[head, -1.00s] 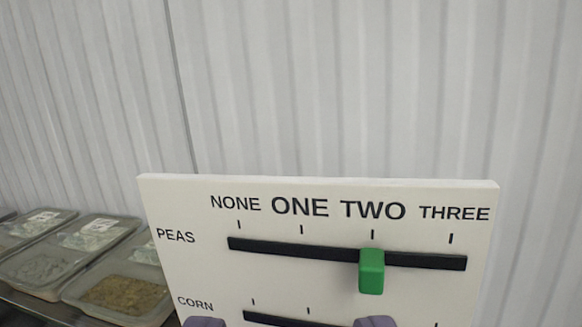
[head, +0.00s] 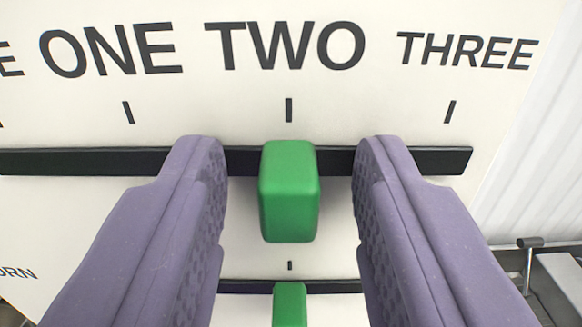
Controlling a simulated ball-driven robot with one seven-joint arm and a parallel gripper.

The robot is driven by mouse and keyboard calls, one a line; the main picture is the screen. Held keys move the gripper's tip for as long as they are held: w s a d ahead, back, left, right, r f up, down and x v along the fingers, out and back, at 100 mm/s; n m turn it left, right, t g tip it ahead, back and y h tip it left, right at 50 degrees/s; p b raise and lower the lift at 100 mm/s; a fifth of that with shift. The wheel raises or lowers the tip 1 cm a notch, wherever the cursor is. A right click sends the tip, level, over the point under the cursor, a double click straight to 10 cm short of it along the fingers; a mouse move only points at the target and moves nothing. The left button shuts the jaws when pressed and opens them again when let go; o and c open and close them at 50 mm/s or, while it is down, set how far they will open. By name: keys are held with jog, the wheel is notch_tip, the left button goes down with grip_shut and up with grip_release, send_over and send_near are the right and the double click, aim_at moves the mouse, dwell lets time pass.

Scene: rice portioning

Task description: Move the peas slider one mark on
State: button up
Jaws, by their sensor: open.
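The peas slider is a green block (head: 289,192) on the upper black slot (head: 90,161) of a white panel (head: 60,225). It sits under the mark below the word TWO. My gripper (head: 288,165) is open, with one purple finger on each side of the green block. A gap shows between the block and each finger. The mark under THREE (head: 450,111) is to the right, near the slot's right end. The PEAS label is out of view.
A second green slider (head: 290,302) sits on the lower slot (head: 325,286), directly below the peas slider. Part of the CORN label (head: 18,272) shows at lower left. Metal equipment (head: 550,270) stands beyond the panel's right edge, by a pale ribbed wall (head: 545,180).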

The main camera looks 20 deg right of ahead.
aim_at(447, 154)
jog(key=shift+c, duration=0.4)
grip_shut()
jog(key=d, duration=0.1)
jog(key=s+d+b, duration=0.1)
jog(key=d, duration=0.3)
jog(key=shift+s+f+b, duration=0.1)
jog(key=shift+s+b, duration=0.2)
jog(key=shift+b, duration=0.05)
jog(key=shift+c, duration=1.3)
grip_release()
jog(key=o, duration=0.3)
jog(key=shift+s+d, duration=0.1)
jog(key=shift+d, duration=0.1)
jog(key=shift+o, duration=0.2)
jog(key=shift+a, duration=0.15)
